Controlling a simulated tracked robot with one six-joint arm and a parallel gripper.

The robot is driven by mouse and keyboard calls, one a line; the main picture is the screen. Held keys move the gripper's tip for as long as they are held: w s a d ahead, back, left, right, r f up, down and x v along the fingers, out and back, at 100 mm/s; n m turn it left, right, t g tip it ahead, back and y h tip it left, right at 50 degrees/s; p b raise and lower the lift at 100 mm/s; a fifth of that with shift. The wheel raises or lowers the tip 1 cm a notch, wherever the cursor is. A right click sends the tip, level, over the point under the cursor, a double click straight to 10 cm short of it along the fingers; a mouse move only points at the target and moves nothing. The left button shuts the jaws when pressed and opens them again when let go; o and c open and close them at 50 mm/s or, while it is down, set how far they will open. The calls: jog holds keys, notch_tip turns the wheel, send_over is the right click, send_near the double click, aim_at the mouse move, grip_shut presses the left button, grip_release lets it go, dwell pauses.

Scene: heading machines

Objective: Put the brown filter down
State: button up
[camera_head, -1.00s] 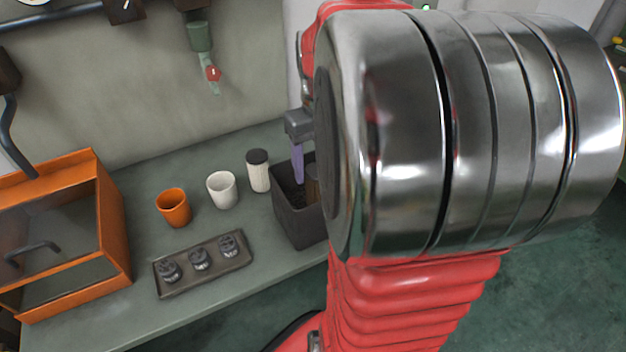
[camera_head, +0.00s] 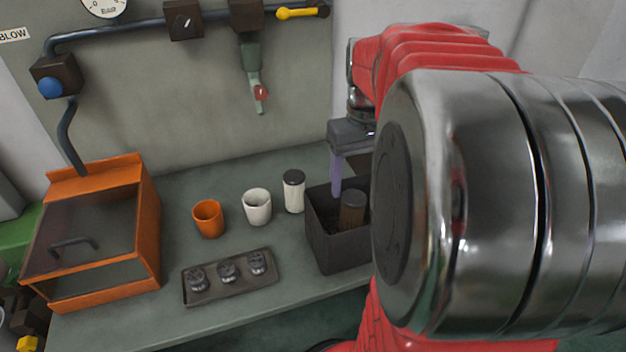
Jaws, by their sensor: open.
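The brown filter (camera_head: 352,209) stands upright in the dark open-topped bin (camera_head: 335,255) on the bench; its lower part is hidden by the bin's wall. My gripper (camera_head: 345,182) is above the bin, pointing down. One purple finger shows at the bin's back left, left of and a little above the filter's top. The other finger is hidden behind my arm. The gripper is open, and the filter is apart from the visible finger.
Left of the bin stand a white canister with a dark lid (camera_head: 293,192), a white cup (camera_head: 257,207) and an orange cup (camera_head: 208,218). A tray (camera_head: 232,291) with three dark knobbed parts lies in front. An orange glass-fronted box (camera_head: 150,235) stands at the left.

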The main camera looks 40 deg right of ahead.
jog(key=shift+a, duration=0.1)
jog(key=s+a+n+t, duration=0.1)
jog(key=s+a+t, duration=0.1)
jog(key=a, duration=1)
jog(key=s+a+r+n+t, duration=0.1)
jog(key=s+a+n+t, duration=0.1)
jog(key=a, duration=1)
jog(key=shift+s+a+t, duration=0.25)
jog(key=shift+t, duration=0.55)
